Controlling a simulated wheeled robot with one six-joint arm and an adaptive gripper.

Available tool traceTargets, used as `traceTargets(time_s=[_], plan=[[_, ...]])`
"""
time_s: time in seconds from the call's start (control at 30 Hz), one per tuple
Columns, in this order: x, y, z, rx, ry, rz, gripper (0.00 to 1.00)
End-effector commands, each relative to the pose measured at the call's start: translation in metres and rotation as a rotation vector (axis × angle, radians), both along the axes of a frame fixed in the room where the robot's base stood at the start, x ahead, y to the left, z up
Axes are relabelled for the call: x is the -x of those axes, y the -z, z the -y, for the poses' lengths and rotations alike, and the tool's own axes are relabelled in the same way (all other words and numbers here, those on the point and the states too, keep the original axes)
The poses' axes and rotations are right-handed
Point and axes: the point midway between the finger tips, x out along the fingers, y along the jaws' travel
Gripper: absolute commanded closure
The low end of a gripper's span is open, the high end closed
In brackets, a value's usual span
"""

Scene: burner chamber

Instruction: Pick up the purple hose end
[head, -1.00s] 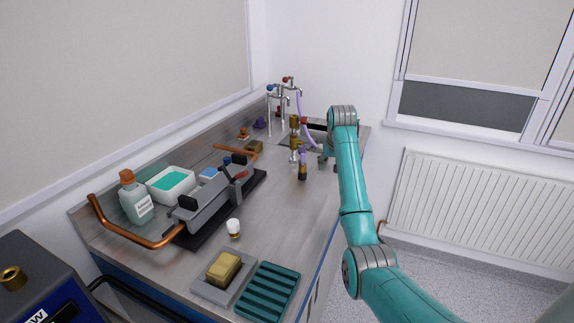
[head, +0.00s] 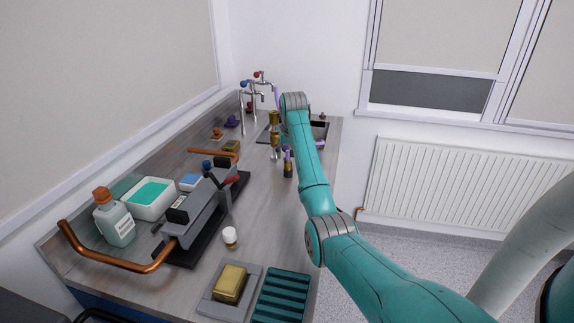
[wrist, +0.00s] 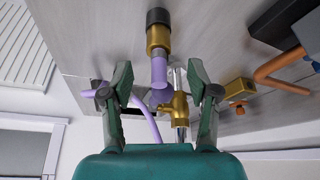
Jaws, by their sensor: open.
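The purple hose (head: 277,97) hangs from the taps at the back of the bench, partly hidden by my arm. A purple piece, apparently its end (head: 320,145), shows right of my arm by the sink. In the wrist view the hose (wrist: 146,120) curves behind my fingers, and its likely end (wrist: 89,93) lies left of the left finger, apart from it. My gripper (wrist: 160,80) is open, with nothing held. A purple-topped brass piece with a black base (wrist: 158,38) shows between and beyond the fingertips; it stands upright in the head view (head: 287,165).
Brass fittings (head: 275,135) stand near the sink (head: 318,130). A grey clamp device with a copper pipe (head: 130,262), a white tub (head: 150,205), a bottle (head: 115,222) and a sponge (head: 230,283) occupy the bench's left and front.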

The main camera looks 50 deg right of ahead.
Motion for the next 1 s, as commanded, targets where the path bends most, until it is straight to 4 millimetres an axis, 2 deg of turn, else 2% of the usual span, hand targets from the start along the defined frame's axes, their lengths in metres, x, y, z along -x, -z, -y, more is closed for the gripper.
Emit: traceTargets(time_s=[0.13, 0.43, 0.73, 0.77, 0.9, 1.0], plan=[[-0.002, 0.01, 0.002, -0.001, 0.0, -0.001, 0.4], [-0.012, 0.045, 0.013, -0.001, 0.0, -0.001, 0.4], [-0.014, 0.05, 0.014, 0.0, 0.0, 0.0, 0.4], [-0.014, 0.05, 0.014, 0.0, 0.0, 0.0, 0.43], [-0.013, 0.05, 0.014, 0.0, 0.0, 0.0, 0.78], [-0.013, 0.05, 0.014, 0.0, 0.0, 0.0, 1.0]])
